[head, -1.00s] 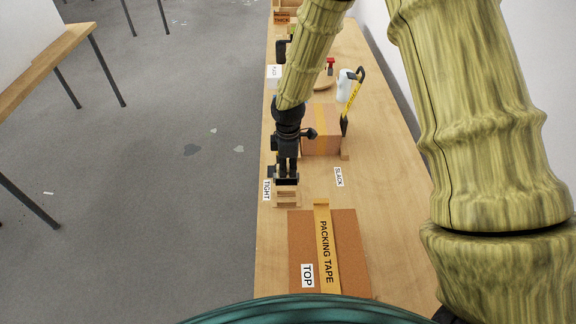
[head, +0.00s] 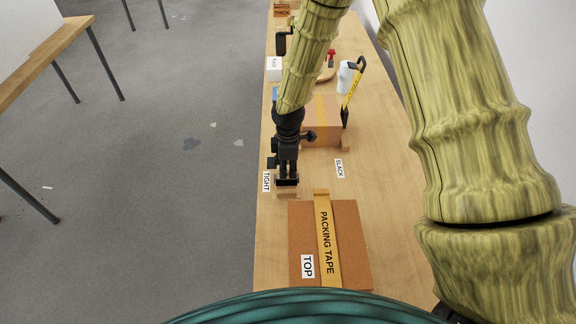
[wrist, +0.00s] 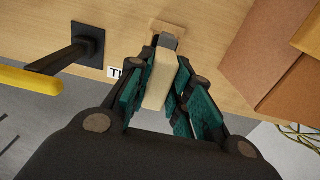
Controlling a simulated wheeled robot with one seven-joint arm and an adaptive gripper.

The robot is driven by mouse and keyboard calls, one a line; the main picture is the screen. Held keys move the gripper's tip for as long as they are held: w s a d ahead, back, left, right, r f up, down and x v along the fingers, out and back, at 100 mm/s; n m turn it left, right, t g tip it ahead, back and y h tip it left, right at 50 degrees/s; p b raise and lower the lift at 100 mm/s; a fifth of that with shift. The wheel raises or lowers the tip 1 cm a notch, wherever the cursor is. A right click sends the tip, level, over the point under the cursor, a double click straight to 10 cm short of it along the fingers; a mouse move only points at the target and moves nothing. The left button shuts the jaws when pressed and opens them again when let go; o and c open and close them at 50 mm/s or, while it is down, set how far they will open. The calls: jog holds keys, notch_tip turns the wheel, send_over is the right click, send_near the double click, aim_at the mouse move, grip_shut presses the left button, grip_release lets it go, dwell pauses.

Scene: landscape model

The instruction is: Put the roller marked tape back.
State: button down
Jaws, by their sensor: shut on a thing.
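My gripper (head: 287,182) is low over the near part of the bench, beside the TIGHT label (head: 266,182). In the wrist view its teal-padded fingers are shut on a pale beige bar (wrist: 158,88) with a grey end. No marking shows on the bar, so I cannot tell if it belongs to the roller marked tape. A small wooden block (head: 287,192) is just in front of the fingers; it also shows beyond the bar in the wrist view (wrist: 167,28). Whether bar and block touch is unclear.
A brown box (head: 350,240) with PACKING TAPE and TOP labels lies nearest me. A SLACK label (head: 339,168) lies right of my gripper. Behind stand another carton (head: 322,125) and a yellow-and-black tool (head: 352,95). A black square foot (wrist: 88,43) is close to my fingers.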

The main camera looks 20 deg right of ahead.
aim_at(288, 175)
jog(key=shift+f+b, duration=0.65)
jog(key=shift+f, duration=1)
jog(key=shift+f, duration=0.25)
jog(key=c, duration=1.2)
grip_release()
jog(key=shift+r, duration=0.1)
notch_tip(288, 175, up, 12)
jog(key=shift+f, duration=0.1)
jog(key=shift+s+d, duration=0.1)
